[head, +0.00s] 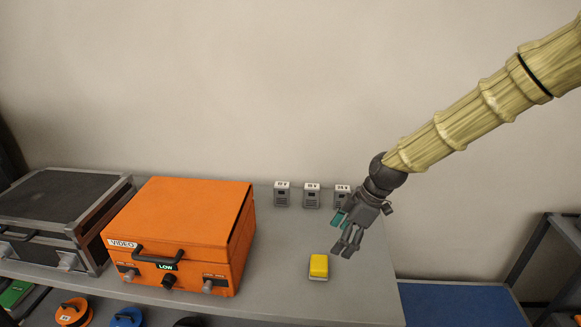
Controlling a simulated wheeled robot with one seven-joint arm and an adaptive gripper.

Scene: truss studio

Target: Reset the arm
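My gripper (344,233) is at the end of my arm, over the right part of the grey shelf top (365,290). It points down and to the left. Its fingers look spread, with a teal patch on the left one, and I see nothing held between them. A small yellow block (318,265) with a pale base sits on the shelf top, below and left of the fingers and apart from them.
An orange case (190,215) labelled VIDEO and LOW stands left, beside a black case (50,205). Three small grey labelled units, one (311,196) in the middle, stand along the wall; my gripper partly covers the right one. Orange and blue reels lie below.

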